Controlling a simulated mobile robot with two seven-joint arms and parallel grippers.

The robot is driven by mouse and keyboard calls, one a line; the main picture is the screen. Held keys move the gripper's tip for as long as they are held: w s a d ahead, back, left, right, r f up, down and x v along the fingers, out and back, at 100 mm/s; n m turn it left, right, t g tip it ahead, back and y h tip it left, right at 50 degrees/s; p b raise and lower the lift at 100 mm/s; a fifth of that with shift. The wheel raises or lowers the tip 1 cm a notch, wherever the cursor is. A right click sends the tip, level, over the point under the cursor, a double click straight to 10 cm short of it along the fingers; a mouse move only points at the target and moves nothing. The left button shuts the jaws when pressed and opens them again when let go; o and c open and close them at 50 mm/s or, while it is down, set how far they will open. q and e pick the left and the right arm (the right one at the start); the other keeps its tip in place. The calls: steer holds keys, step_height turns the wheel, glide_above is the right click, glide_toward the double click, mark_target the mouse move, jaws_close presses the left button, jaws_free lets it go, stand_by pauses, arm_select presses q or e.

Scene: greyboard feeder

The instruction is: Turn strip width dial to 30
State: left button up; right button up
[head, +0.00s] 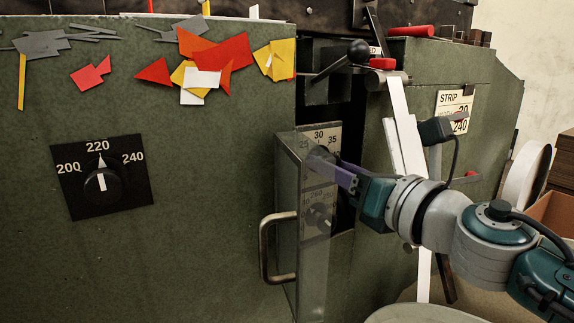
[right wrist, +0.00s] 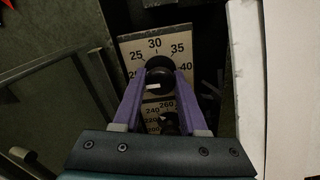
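The strip width dial is a black knob (right wrist: 160,80) with a white mark, set in a pale plate (head: 321,134) numbered 25, 30, 35 along the top. In the right wrist view the white mark lies level on the knob's left half, pointing left, below the 25 and away from the 30 at the top. My right gripper (head: 330,160) reaches into the open cabinet bay. Its two purple fingers (right wrist: 161,75) stand on either side of the knob, which fills the gap between them. In the head view the fingers partly hide the knob. My left gripper is out of view.
A second dial (head: 319,215), with numbers such as 240 and 260, sits just below. A glassy door with a handle (head: 266,248) stands open left of the bay. White strips (head: 405,130) hang close on the right. Another dial (head: 102,184) reads about 220.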

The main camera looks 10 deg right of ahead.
jaws_close()
steer(key=shift+m, duration=0.3)
steer(key=m+p, duration=0.1)
steer(key=m, duration=0.2)
steer(key=shift+m, duration=0.3)
steer(key=m+p, duration=0.1)
steer(key=m, duration=0.3)
steer(key=shift+r, duration=0.1)
steer(key=m+p, duration=0.1)
steer(key=m, duration=0.4)
steer(key=shift+a+r+m, duration=0.1)
steer(key=shift+m, duration=0.3)
steer(key=shift+m+p, duration=0.8)
steer(key=shift+m, duration=1.1)
